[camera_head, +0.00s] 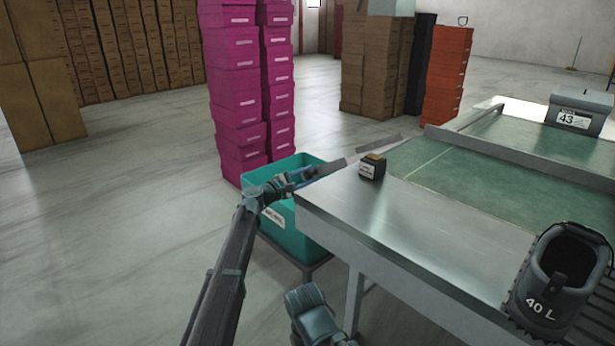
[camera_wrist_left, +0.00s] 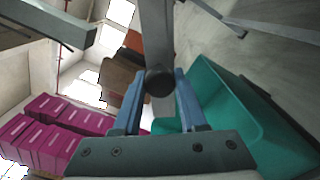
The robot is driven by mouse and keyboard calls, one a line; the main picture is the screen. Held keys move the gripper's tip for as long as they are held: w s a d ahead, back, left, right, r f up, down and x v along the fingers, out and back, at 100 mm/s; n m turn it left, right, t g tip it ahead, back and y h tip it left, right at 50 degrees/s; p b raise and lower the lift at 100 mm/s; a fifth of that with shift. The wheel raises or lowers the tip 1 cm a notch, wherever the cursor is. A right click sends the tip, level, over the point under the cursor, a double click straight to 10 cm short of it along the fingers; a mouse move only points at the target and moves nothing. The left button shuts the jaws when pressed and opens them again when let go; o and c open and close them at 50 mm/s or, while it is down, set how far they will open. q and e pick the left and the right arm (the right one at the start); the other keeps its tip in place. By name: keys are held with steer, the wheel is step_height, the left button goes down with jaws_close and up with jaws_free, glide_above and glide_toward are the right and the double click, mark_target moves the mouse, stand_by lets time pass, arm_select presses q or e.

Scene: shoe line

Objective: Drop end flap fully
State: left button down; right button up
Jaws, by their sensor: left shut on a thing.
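The end flap (camera_head: 378,144) is a thin grey metal strip at the far left corner of the steel table (camera_head: 400,225). It looks raised at a slant. My left gripper (camera_head: 308,177) is at the near end of this strip, above the teal bin. In the left wrist view, my left gripper (camera_wrist_left: 160,104) is shut on a grey bar (camera_wrist_left: 156,35) with a dark round knob (camera_wrist_left: 160,80) between the fingers. The bar appears to be the flap; its hinge is hidden.
A teal bin (camera_head: 285,235) stands below the table's left end. Magenta box stacks (camera_head: 235,90) rise behind it.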

arm_select(q)
steer(key=shift+s+f, duration=0.1)
steer(key=shift+s, duration=0.1)
steer(key=shift+c, duration=2.4)
jaws_free()
steer(key=shift+w, duration=0.1)
steer(key=v, duration=1.3)
steer(key=shift+s+a, duration=0.25)
steer(key=shift+a, duration=0.05)
steer(key=shift+f, duration=0.1)
